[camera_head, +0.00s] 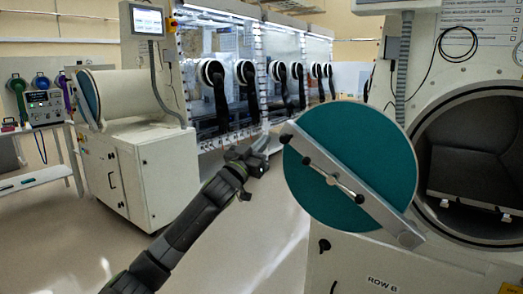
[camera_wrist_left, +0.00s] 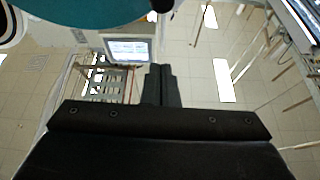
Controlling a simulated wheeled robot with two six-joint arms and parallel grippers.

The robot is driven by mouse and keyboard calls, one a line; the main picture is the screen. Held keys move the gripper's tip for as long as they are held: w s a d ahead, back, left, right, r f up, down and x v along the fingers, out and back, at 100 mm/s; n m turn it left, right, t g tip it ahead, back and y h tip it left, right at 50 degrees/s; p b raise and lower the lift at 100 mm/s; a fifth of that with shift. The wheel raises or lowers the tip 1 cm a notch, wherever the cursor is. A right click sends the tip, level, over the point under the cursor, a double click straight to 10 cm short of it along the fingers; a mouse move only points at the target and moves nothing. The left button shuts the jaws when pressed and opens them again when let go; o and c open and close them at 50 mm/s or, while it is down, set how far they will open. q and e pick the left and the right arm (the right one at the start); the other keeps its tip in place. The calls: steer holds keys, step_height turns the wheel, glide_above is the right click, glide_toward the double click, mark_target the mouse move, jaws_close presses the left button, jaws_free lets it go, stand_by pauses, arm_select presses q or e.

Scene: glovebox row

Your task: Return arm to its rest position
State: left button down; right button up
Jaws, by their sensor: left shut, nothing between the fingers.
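My left arm comes in from the lower left of the head view. Its gripper (camera_head: 272,143) is in the air just left of the round teal door (camera_head: 335,130). In the left wrist view the two dark fingers of my left gripper (camera_wrist_left: 160,72) lie together, with nothing between them. The teal door stands swung open, with a grey bar and a handle across it; its edge also shows at the top of the wrist view (camera_wrist_left: 85,8). I cannot tell the exact gap between gripper and door. My right gripper is not in view.
The open round chamber (camera_head: 475,135) is at the right, above the "ROW B" cabinet (camera_head: 375,268). A glovebox row (camera_head: 240,75) with black gloves stands behind. A white cabinet (camera_head: 135,175) with a screen (camera_head: 147,20) is at the left. The floor (camera_head: 255,240) below the arm is clear.

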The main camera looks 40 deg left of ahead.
arm_select(q)
steer(key=shift+s+f, duration=0.1)
steer(key=shift+s, duration=0.05)
